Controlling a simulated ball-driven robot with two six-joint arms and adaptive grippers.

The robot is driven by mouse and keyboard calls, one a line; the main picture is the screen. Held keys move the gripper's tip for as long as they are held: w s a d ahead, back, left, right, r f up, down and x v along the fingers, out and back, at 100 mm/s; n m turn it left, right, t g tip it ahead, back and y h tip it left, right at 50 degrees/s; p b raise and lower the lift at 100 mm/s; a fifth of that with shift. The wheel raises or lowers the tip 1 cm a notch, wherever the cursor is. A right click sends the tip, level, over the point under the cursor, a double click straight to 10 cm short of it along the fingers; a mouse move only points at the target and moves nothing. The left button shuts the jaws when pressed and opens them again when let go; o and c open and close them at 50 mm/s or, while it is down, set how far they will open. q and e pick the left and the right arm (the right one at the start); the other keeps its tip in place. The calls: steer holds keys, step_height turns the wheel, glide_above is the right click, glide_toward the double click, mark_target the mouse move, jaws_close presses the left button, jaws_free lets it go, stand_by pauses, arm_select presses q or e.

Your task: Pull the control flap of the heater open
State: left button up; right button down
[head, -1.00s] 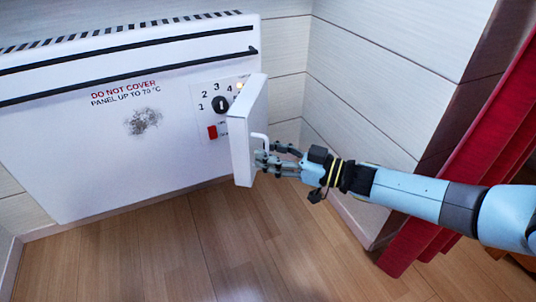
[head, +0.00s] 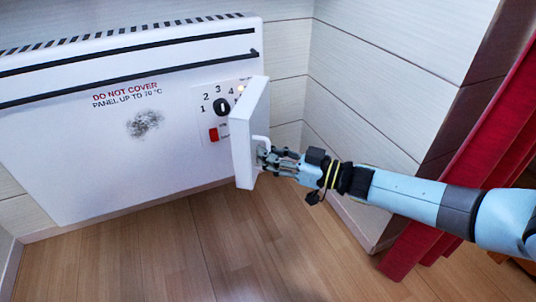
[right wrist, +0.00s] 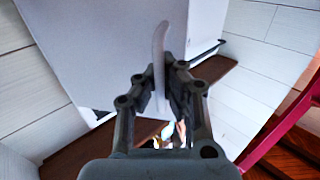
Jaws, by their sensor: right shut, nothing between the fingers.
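The white heater (head: 70,150) hangs on the wall at the left in the head view. Its control flap (head: 242,140) stands swung out from the front, at the heater's right end. The dial (head: 222,106) and red switch (head: 213,134) show beside it; some panel markings are hidden behind the flap. A white bow handle (head: 262,139) sits on the flap's outer face. My right gripper (head: 266,157) is at this handle, fingers shut with nothing held. In the right wrist view the handle (right wrist: 161,45) runs down by the fingertips (right wrist: 160,85). My left gripper is out of view.
A red curtain (head: 480,160) hangs at the right, behind my right arm. A pale panelled wall (head: 385,80) stands right of the heater. The wooden floor (head: 150,250) below is clear.

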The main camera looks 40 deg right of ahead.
steer(key=s+d, duration=0.1)
steer(key=d, duration=0.1)
steer(key=s+d, duration=0.1)
steer(key=d, duration=0.1)
steer(key=shift+s+p, duration=0.2)
steer(key=shift+p, duration=0.1)
steer(key=c, duration=1.4)
jaws_free()
